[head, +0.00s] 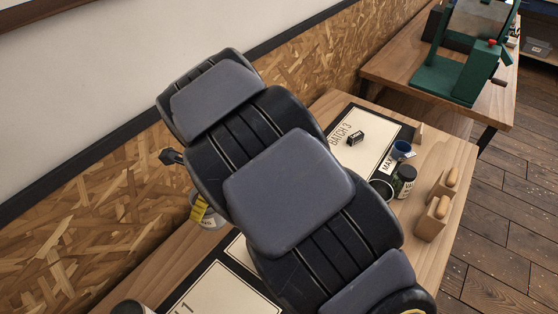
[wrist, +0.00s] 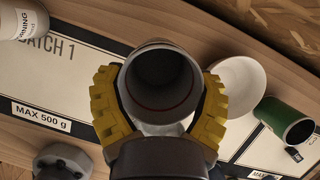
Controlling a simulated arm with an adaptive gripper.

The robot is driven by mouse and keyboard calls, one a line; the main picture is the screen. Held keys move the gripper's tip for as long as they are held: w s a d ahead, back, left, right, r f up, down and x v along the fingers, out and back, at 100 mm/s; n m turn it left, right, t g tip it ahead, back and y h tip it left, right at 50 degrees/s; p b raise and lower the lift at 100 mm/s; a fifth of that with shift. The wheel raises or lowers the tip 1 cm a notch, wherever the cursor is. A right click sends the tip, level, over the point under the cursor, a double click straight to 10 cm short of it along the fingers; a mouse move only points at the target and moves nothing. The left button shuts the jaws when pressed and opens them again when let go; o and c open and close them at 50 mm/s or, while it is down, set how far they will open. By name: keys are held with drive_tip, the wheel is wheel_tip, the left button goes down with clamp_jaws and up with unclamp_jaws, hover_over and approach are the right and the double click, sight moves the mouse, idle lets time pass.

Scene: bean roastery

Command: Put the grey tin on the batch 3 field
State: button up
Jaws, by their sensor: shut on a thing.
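The grey tin (wrist: 160,85) is between the two yellow fingers of my gripper (wrist: 160,105) in the wrist view. Its open mouth faces the camera and its inside looks empty. In the head view, one yellow finger of my gripper (head: 203,208) and part of the tin (head: 212,222) show left of my arm, over the table's left side. The batch 3 field (head: 349,163) is a cream panel at the far right of the table, well apart from the tin.
A blue cup (head: 402,150) and dark jar (head: 405,180) stand by batch 3's right edge. Wooden blocks (head: 432,219) stand farther right. The wrist view shows the batch 1 field (wrist: 50,75), a white jar (wrist: 22,18), a white dish (wrist: 240,85) and a green tin (wrist: 284,120). My arm hides the table's middle.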

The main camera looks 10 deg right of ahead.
drive_tip(key=w+d+r+m+t+h, duration=0.1)
drive_tip(key=w+d+m, duration=0.2)
drive_tip(key=d, duration=0.9)
drive_tip(key=w+d+r+m+t+h, duration=0.15)
drive_tip(key=d+m, duration=0.25)
drive_tip(key=d, duration=0.7)
drive_tip(key=w+d+r+m, duration=0.1)
drive_tip(key=w+d+m, duration=0.25)
drive_tip(key=d, duration=0.85)
drive_tip(key=shift+h, duration=0.25)
drive_tip(key=shift+w+d+f, duration=0.7)
drive_tip(key=shift+w+f, duration=1.45)
drive_tip(key=shift+f, duration=0.05)
drive_tip(key=shift+w+d+f, duration=0.75)
drive_tip(key=shift+w+f, duration=1.45)
drive_tip(key=shift+w+d+f, duration=0.7)
drive_tip(key=shift+w+f, duration=1.45)
drive_tip(key=shift+f, duration=0.05)
drive_tip(key=shift+f, duration=0.15)
drive_tip(key=o, duration=1.1)
